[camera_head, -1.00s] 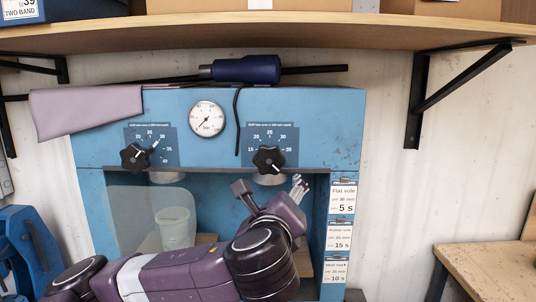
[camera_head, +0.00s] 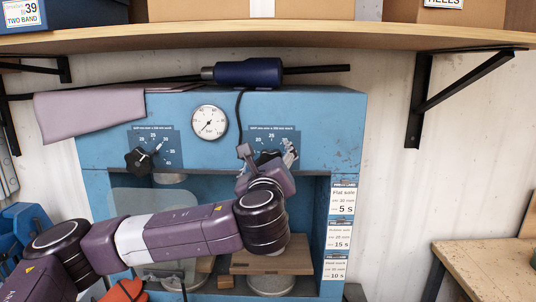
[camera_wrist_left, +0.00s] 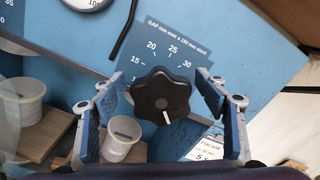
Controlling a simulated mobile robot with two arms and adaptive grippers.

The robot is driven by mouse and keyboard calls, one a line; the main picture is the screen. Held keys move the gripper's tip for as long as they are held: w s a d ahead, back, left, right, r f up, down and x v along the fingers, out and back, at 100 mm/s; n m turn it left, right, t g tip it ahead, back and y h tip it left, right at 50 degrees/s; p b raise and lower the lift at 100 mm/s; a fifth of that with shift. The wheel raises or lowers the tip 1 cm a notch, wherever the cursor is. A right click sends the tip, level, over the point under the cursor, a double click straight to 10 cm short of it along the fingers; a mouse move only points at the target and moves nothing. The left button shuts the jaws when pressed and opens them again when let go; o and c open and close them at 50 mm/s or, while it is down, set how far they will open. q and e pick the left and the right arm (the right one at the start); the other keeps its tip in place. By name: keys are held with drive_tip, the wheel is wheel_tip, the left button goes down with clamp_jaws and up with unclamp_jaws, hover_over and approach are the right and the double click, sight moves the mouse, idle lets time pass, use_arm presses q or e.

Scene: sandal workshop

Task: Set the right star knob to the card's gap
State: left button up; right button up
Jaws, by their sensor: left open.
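The right star knob (camera_head: 268,156) is black, on the blue press below its gap scale (camera_head: 286,137). In the head view my left gripper (camera_head: 268,153) partly hides it. In the left wrist view the knob (camera_wrist_left: 160,92) sits between the open fingers of my left gripper (camera_wrist_left: 160,96), with no clear contact. Its white mark points down and slightly right, away from the scale (camera_wrist_left: 175,50) numbers 15 to 30. The flat sole card (camera_head: 343,200) on the press's right side seems to read 30 mm, 5 s. Two more cards (camera_head: 338,235) hang below. My right gripper is not in view.
The left star knob (camera_head: 139,160) and a round gauge (camera_head: 209,123) are on the press front. A dark blue tool (camera_head: 247,72) lies on top, its cable hanging beside the right scale. A shelf (camera_head: 300,36) spans above. A wooden board (camera_head: 271,262) lies in the opening.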

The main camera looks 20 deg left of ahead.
use_arm(q)
drive_tip(key=shift+c, duration=0.5)
drive_tip(key=c, duration=1.1)
drive_tip(key=shift+f, duration=0.1)
